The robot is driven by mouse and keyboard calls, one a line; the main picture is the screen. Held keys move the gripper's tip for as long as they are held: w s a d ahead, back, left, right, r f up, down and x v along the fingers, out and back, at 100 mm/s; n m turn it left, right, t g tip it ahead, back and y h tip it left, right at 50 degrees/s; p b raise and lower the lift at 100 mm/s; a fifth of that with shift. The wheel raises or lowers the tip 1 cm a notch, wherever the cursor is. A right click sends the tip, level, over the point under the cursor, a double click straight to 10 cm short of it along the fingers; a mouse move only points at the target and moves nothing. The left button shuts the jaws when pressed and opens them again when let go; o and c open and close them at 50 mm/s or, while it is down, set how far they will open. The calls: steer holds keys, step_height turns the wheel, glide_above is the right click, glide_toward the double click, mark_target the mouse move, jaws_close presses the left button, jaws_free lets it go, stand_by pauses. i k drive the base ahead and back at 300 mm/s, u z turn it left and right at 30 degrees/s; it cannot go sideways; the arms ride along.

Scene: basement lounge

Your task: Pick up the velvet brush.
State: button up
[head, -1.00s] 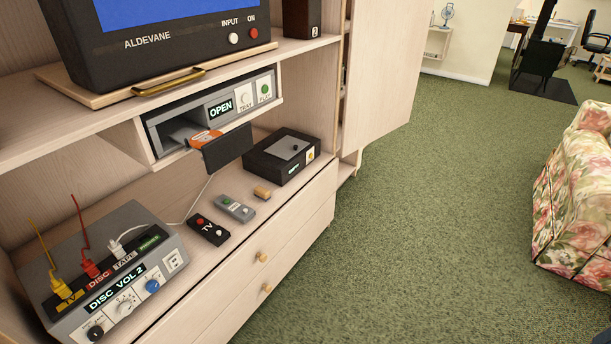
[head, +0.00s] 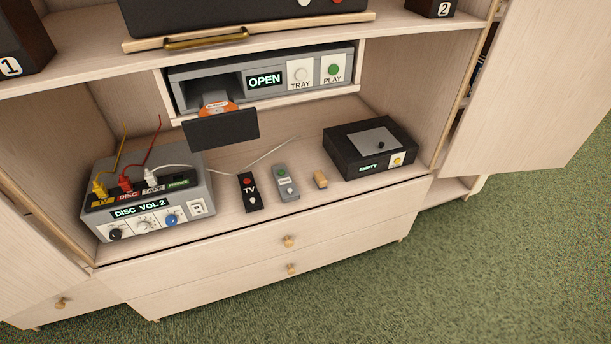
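A small tan wooden block (head: 320,180), which looks like the velvet brush, lies on the cabinet's lower shelf (head: 230,222) near its front edge. It sits between the grey remote (head: 286,183) on its left and the black box (head: 370,160) on its right, apart from both. No velvet face can be made out at this size. Nothing covers the block in the head view. My gripper is not in view.
A black TV remote (head: 250,192) lies left of the grey one. A switch box (head: 195,185) with plugged cables stands at left. The disc player (head: 205,85) has its tray (head: 222,129) out above the shelf. Closed drawers (head: 345,230) are below; green carpet (head: 400,300) in front is clear.

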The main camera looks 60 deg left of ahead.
mark_target(320, 178)
steer(key=u, duration=0.8)
steer(key=i, duration=0.8)
steer(key=u, duration=1.15)
steer(key=i, duration=0.3)
steer(key=u, duration=0.25)
